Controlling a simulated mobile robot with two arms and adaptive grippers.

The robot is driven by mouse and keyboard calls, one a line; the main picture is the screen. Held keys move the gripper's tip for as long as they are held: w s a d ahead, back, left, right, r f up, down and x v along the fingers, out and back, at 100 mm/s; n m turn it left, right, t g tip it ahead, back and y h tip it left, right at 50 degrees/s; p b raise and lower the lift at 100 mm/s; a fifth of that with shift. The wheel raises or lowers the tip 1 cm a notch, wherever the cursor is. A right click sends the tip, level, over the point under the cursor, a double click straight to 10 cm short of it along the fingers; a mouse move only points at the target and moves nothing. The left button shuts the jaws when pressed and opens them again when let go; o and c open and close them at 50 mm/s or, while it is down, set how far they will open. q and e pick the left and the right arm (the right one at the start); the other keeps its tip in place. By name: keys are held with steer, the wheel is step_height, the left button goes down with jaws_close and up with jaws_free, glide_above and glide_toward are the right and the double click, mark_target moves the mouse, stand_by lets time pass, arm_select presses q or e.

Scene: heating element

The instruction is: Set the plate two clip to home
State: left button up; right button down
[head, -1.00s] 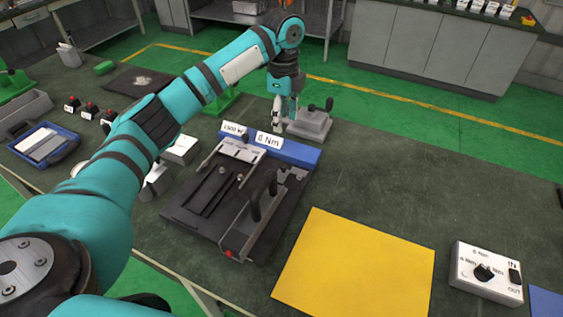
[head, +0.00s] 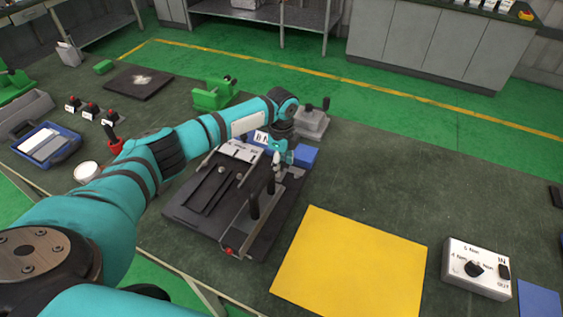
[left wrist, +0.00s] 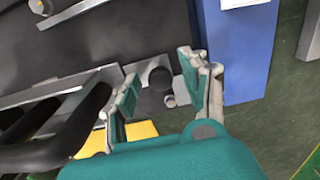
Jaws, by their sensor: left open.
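The black fixture (head: 188,212) lies on the green bench, with a metal rail and upright black handles (head: 254,205) along its right side. I cannot tell for certain which part is the plate two clip. My left gripper (head: 277,164) is above the fixture's far right corner, by the blue block (head: 304,156). In the left wrist view the left gripper (left wrist: 162,88) is open and empty. A black round knob (left wrist: 160,77) on a grey metal bracket shows between its fingertips; contact cannot be told. Thick black handles (left wrist: 85,115) are left of the fingers. My right gripper is not in view.
A yellow sheet (head: 350,265) lies right of the fixture, and a white switch box (head: 477,268) farther right. A grey device with a lever (head: 311,123) and a green stand (head: 214,92) are behind. The bench's right middle is clear.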

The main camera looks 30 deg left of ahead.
arm_select(q)
steer(key=shift+f, duration=0.25)
jaws_close()
stand_by(0.4)
